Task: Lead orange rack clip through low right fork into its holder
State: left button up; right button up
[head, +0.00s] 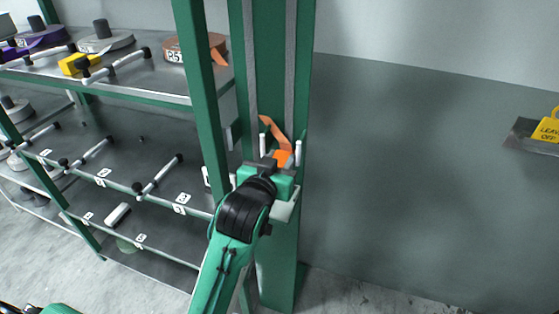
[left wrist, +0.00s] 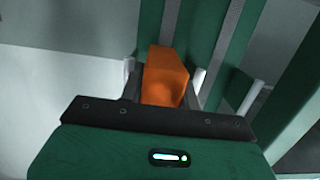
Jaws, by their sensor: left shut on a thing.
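The orange rack clip (head: 282,158) is in my left gripper (head: 277,163) at the green post, and it also shows between the fingers in the left wrist view (left wrist: 165,75). An orange webbing strip (head: 274,132) rises from behind the clip. A white-pronged fork (head: 298,153) is on the post; its prongs stand on either side of the clip, and in the left wrist view a prong (left wrist: 197,80) shows right of it. I cannot tell whether the clip sits between the prongs or in front. The holder is not clearly visible. My right gripper is out of view.
A green-framed rack with shelves (head: 130,195) stands at left. An orange roll (head: 192,49), a grey roll (head: 105,38) and a yellow block (head: 75,64) are on its upper shelf. The wall between is clear.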

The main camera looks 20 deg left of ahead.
pick_arm(q)
jog(key=b, duration=0.2)
send_over(278, 206)
notch_tip(278, 206, down, 4)
notch_tip(278, 206, down, 2)
jog(key=shift+f+b, duration=0.25)
jog(key=shift+b, duration=0.3)
jog(key=shift+f+b, duration=0.4)
jog(key=shift+f, duration=0.35)
jog(key=shift+f+b, duration=0.75)
jog(key=shift+f, duration=1.45)
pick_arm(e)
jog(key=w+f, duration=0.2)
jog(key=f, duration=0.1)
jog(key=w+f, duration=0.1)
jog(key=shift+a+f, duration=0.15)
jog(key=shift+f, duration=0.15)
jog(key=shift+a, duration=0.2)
